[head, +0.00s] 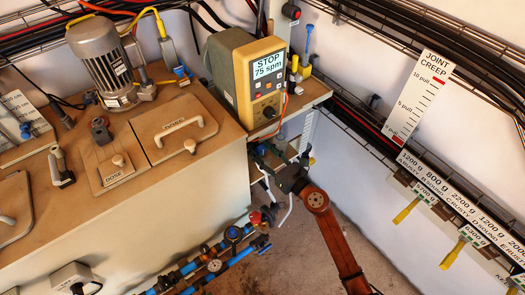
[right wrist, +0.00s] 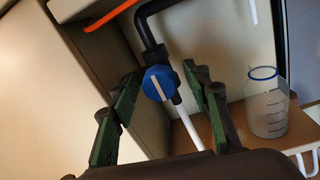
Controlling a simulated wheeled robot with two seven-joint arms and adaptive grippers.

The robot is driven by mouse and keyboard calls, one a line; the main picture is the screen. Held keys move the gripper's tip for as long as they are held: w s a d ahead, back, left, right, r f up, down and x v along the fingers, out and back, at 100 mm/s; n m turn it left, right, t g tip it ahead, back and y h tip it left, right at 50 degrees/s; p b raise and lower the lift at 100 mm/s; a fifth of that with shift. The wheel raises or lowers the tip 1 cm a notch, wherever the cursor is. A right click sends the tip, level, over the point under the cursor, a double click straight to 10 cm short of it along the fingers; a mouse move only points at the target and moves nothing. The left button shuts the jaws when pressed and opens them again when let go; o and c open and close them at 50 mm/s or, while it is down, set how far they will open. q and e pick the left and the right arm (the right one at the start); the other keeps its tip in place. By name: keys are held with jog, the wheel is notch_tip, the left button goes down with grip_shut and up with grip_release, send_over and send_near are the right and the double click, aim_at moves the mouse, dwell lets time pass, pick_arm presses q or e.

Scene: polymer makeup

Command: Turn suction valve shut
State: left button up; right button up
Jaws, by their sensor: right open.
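The suction valve (right wrist: 156,84) is a blue round knob with a pale stripe, on a black bent pipe in the right wrist view. The stripe slants from upper left to lower right, roughly along the pipe. A white tube (right wrist: 190,128) runs down from below the valve. My right gripper (right wrist: 168,90) is open. Its green-padded fingers stand on the left and right of the knob, with gaps visible on both sides. In the head view my right gripper (head: 272,160) is below the grey and yellow pump unit (head: 255,75); I cannot make out the knob there. My left gripper is not in view.
A clear graduated beaker (right wrist: 267,105) stands on a brown shelf (right wrist: 235,122) right of the fingers. An orange tube (right wrist: 112,15) passes above. Blue pipes with gauges (head: 215,264) run low beside the bench (head: 200,190). Yellow-handled tools (head: 406,211) hang on the right wall.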

jog(key=shift+c, duration=0.2)
jog(key=c, duration=1.1)
